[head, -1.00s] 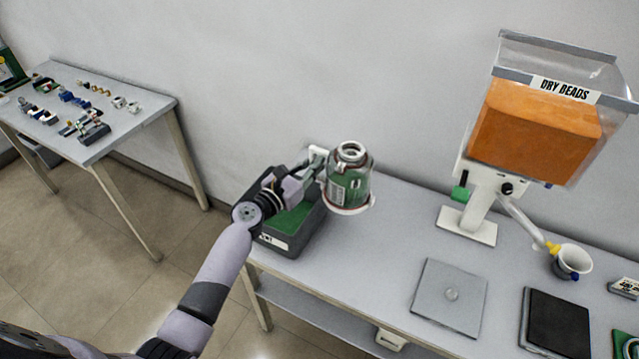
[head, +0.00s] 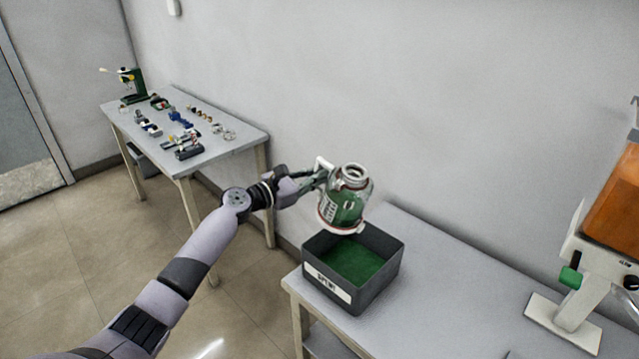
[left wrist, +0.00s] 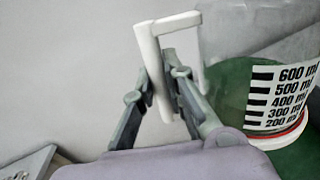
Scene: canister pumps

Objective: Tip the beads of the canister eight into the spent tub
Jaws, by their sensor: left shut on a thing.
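The canister (head: 345,208) is a clear jar with green beads inside, a ring-shaped neck on top and a red-and-white base rim. It is nearly upright, tilted slightly, and held in the air over the back of the spent tub (head: 329,287). Its number cannot be read. My left gripper (head: 320,176) is shut on its white handle, which shows between the fingers (left wrist: 165,85) in the left wrist view. The canister (left wrist: 262,85) there shows a millilitre scale. The tub is dark grey, open, with green beads inside and a white label. My right gripper is out of view.
The tub stands at the left end of a grey table (head: 450,285); the table is clear just right of it. A white dispenser stand (head: 565,325) with an orange-filled hopper is at the right. A side table (head: 235,150) with small parts stands at the back left.

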